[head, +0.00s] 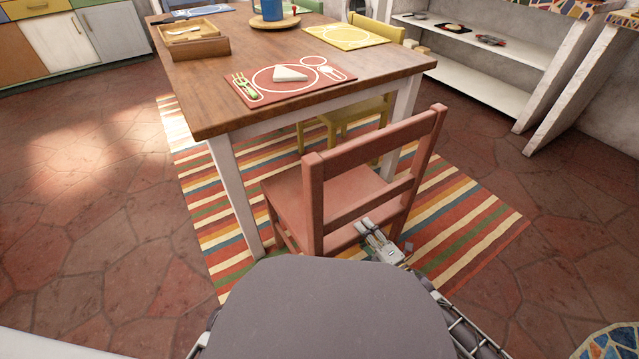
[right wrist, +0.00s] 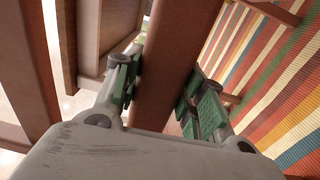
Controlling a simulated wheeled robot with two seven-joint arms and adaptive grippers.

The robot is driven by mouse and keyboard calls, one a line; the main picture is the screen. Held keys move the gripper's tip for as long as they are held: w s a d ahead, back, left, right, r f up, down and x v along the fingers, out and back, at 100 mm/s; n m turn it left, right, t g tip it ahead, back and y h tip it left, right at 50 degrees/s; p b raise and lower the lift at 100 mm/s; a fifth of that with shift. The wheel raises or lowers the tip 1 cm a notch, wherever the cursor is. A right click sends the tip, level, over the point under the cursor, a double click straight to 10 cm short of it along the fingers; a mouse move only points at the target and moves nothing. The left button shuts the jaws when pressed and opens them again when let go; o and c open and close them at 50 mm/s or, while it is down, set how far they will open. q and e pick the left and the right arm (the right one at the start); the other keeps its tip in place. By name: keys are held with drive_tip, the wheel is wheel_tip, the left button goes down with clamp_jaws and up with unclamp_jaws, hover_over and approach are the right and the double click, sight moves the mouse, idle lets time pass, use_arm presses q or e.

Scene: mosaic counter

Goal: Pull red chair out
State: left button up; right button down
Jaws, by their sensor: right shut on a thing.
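The red chair (head: 335,195) stands at the near end of the wooden table (head: 205,100), its back toward me and its seat by the table edge. My right gripper (head: 372,232) is at the lower rail of the chair's back. In the right wrist view, the gripper's green-padded fingers (right wrist: 160,90) lie on both sides of a red-brown bar of the chair (right wrist: 172,65), shut on it. My left gripper is not in view.
A striped rug (head: 480,215) lies under the table and chair. A yellow chair (head: 352,122) stands under the table's right side. A white shelf (head: 470,75) is at the back right. Tiled floor to the left (head: 95,215) is clear.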

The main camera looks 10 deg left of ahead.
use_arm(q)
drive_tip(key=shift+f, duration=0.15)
use_arm(e)
drive_tip(key=shift+f, duration=0.15)
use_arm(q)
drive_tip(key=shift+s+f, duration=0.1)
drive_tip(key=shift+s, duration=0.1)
use_arm(e)
drive_tip(key=c, duration=0.8)
unclamp_jaws()
drive_tip(key=shift+f, duration=0.1)
drive_tip(key=shift+s, duration=0.1)
use_arm(q)
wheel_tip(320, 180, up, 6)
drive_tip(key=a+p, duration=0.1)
drive_tip(key=p, duration=0.5)
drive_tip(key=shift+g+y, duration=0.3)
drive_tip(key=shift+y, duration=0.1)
use_arm(e)
drive_tip(key=v, duration=1.2)
